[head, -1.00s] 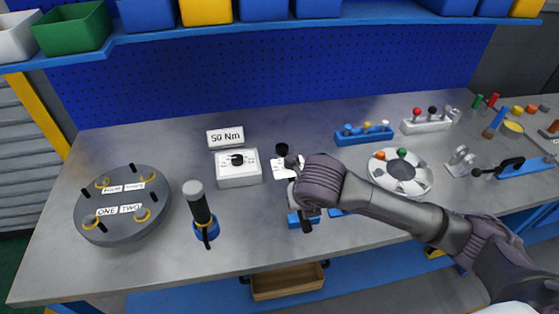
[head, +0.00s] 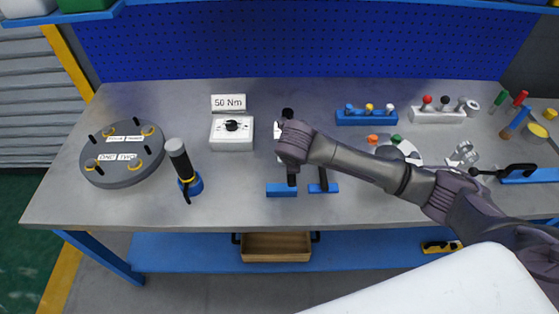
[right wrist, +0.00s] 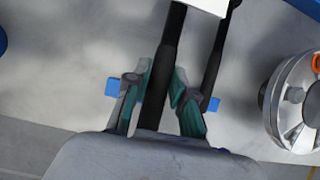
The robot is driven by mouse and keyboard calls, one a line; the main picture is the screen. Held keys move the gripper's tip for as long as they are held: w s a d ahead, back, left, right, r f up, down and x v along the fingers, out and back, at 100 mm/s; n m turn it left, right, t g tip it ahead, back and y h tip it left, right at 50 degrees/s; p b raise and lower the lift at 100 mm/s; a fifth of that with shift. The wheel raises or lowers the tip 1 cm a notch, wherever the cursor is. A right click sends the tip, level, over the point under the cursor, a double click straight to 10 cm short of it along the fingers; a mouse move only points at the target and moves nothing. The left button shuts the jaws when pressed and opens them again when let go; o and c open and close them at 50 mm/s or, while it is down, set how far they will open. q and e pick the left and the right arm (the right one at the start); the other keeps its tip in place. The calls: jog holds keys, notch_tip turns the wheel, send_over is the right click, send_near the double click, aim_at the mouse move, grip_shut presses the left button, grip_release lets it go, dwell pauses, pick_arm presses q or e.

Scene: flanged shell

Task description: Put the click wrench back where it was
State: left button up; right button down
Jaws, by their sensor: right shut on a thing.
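My right gripper (head: 290,158) is shut on a long black wrench, the click wrench (head: 291,179). In the right wrist view the gripper fingers (right wrist: 157,80) close around its dark handle (right wrist: 170,45), which runs away from me. Its near end is over the left blue holder (head: 281,191); I cannot tell whether it rests there or hovers. A second black wrench (right wrist: 213,65) lies to its right, at the right blue holder (head: 323,188). My forearm hides part of it in the head view. My left gripper is not in view.
A white dial box (head: 232,134) and a 50 Nm sign (head: 229,102) stand to the left. A black upright tool (head: 178,158) in a blue base and a round grey flange (head: 123,170) are further left. A white ring part (head: 411,151) is right, partly behind my arm.

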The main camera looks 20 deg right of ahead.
jog(key=w+f, duration=0.1)
jog(key=w, duration=0.1)
jog(key=w+a+f, duration=0.1)
jog(key=shift+w+a, duration=0.2)
jog(key=shift+w, duration=0.15)
jog(key=shift+f, duration=0.25)
notch_tip(320, 180, down, 3)
jog(key=shift+f+p, duration=0.15)
jog(key=shift+p, duration=0.4)
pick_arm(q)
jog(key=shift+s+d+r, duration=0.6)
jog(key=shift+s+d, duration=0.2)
pick_arm(e)
jog(key=shift+f, duration=0.35)
jog(key=c, duration=1)
grip_release()
jog(key=shift+s, duration=0.1)
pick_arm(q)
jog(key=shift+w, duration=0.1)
